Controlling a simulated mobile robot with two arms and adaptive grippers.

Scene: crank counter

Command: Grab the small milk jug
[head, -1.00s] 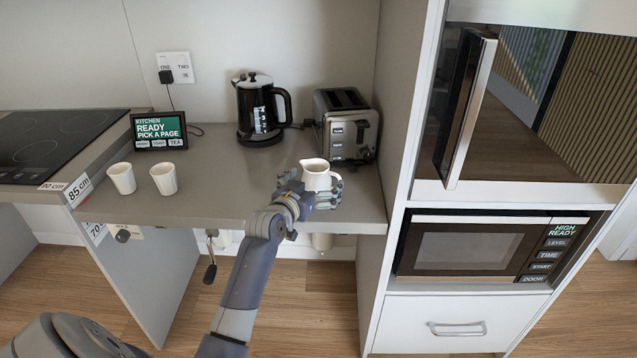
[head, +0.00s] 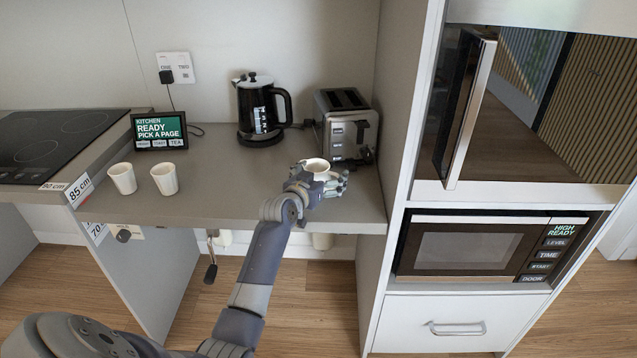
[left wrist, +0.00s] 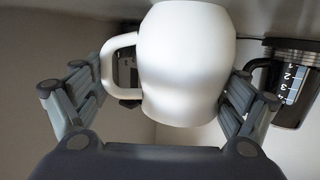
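The small white milk jug (head: 316,166) stands on the grey counter near its front edge, at the right. My left gripper (head: 318,187) is at the jug from the front and hides its lower body in the head view. In the left wrist view, which is upside down, the jug (left wrist: 187,65) fills the space between the fingers. Its handle (left wrist: 112,62) is on the side of the left-hand finger there, and the other finger is close beside the body. The fingers are spread around the jug; I see no clear squeeze on it. My right gripper is not in view.
A toaster (head: 346,122) stands close behind the jug, and a black kettle (head: 262,110) is to its back left. Two white cups (head: 164,179) stand at the left of the counter (head: 225,200). A tall cabinet side (head: 398,110) bounds the right.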

